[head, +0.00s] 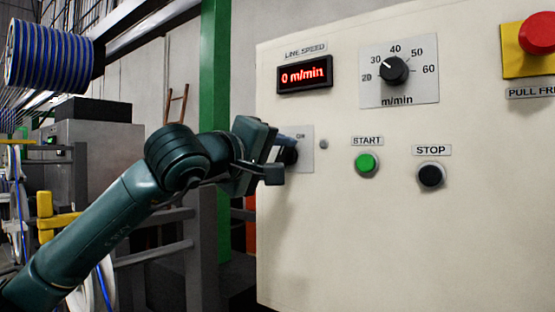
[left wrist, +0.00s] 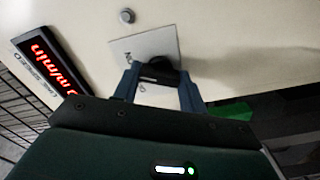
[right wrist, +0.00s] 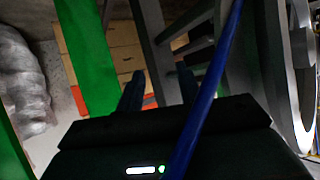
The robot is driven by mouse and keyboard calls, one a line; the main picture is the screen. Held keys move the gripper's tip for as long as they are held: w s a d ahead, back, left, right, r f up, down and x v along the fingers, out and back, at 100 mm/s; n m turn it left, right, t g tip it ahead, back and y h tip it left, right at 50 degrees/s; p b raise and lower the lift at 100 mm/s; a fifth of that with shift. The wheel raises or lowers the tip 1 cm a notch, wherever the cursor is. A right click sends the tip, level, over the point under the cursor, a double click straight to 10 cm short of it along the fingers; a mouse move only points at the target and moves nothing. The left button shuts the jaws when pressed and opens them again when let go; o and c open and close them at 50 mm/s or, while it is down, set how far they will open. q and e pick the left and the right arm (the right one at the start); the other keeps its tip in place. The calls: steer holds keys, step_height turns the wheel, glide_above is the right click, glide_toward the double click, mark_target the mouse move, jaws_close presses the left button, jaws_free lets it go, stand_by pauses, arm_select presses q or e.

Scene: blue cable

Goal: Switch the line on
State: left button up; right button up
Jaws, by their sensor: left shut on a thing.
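The cream control panel (head: 400,240) carries a dark rotary switch knob (head: 290,154) on a pale plate marked ON. My left gripper (head: 280,160) is shut on this knob; the left wrist view shows the knob (left wrist: 162,70) between the two fingers. The knob's exact angle is partly hidden. The line speed display (head: 304,75) reads 0 m/min in red. The green START button (head: 367,164) and black STOP button (head: 431,175) sit to the right. The speed dial (head: 394,70) points between 30 and 40. My right gripper (right wrist: 160,92) is open and empty, away from the panel.
A red emergency button (head: 537,33) is at the panel's upper right. A small grey round lamp (head: 323,144) sits beside the switch plate. A green post (head: 215,80) stands left of the panel. A blue cable (right wrist: 205,100) crosses the right wrist view.

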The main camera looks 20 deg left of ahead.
arm_select(q)
steer(key=shift+m, duration=0.5)
steer(key=o, duration=1)
steer(key=shift+s, duration=0.1)
steer(key=shift+s+a+f, duration=0.1)
steer(key=shift+s+a, duration=0.05)
steer(key=shift+s, duration=0.1)
steer(key=b+v, duration=0.3)
steer(key=v, duration=0.9)
steer(key=shift+s, duration=0.25)
arm_select(e)
steer(key=shift+w+a+f+m, duration=0.1)
steer(key=shift+f+m, duration=0.1)
steer(key=shift+f, duration=0.25)
steer(key=shift+w+a+f+m, duration=0.1)
steer(key=shift+f+m, duration=0.1)
steer(key=shift+f, duration=0.2)
steer(key=shift+s+f, duration=0.1)
